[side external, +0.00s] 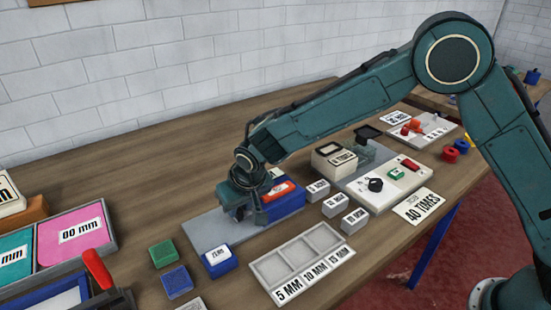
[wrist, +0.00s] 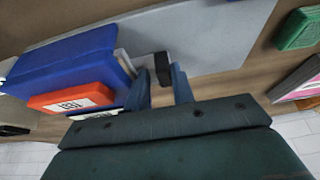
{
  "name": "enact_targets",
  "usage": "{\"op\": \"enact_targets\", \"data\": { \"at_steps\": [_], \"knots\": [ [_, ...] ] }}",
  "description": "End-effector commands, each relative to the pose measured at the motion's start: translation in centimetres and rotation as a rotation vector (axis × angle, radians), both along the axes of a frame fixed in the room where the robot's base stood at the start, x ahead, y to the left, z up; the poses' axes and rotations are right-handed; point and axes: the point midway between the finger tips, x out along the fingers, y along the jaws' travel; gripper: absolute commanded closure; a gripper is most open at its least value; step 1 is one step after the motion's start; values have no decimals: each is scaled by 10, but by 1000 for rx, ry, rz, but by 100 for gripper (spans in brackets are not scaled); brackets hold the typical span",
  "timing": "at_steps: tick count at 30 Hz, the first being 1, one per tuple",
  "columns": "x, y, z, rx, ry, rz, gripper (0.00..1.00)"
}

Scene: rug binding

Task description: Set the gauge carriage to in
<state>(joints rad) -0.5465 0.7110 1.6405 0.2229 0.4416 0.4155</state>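A blue block with a red labelled plate (side external: 284,197) stands at the right end of a flat grey plate (side external: 205,230); it also shows at the left in the wrist view (wrist: 75,65). I cannot tell for sure which part is the gauge carriage. A grey piece with a small black knob (wrist: 162,68) sits beside the blue block in the wrist view. My gripper (side external: 247,212) is low over the grey plate, just left of the blue block. In the wrist view its two blue fingers (wrist: 160,80) are apart, with the knob between their tips; a gap shows on the knob's left.
A smaller labelled blue block (side external: 218,260), a green block (side external: 163,253) and a dark blue block (side external: 177,281) stand in front. An empty three-slot tray (side external: 300,250) reads 5, 10, 15 MM. Small grey labelled blocks (side external: 335,205) and a control panel (side external: 408,186) stand right.

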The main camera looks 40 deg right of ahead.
Motion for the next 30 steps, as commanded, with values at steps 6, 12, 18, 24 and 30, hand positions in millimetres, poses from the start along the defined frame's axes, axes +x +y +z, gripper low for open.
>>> {"op": "enact_targets", "data": {
  "at_steps": [6, 12, 18, 24, 30],
  "knots": [
    [1, -3, 0, -4, 0, -7, 64],
    [1, -2, -1, -4, 1, -7, 64],
    [1, 6, -1, -5, 1, -6, 64],
    [1, 28, -1, -1, 0, -1, 64],
    [1, 56, -1, 0, -1, 2, 64]
  ]
}}
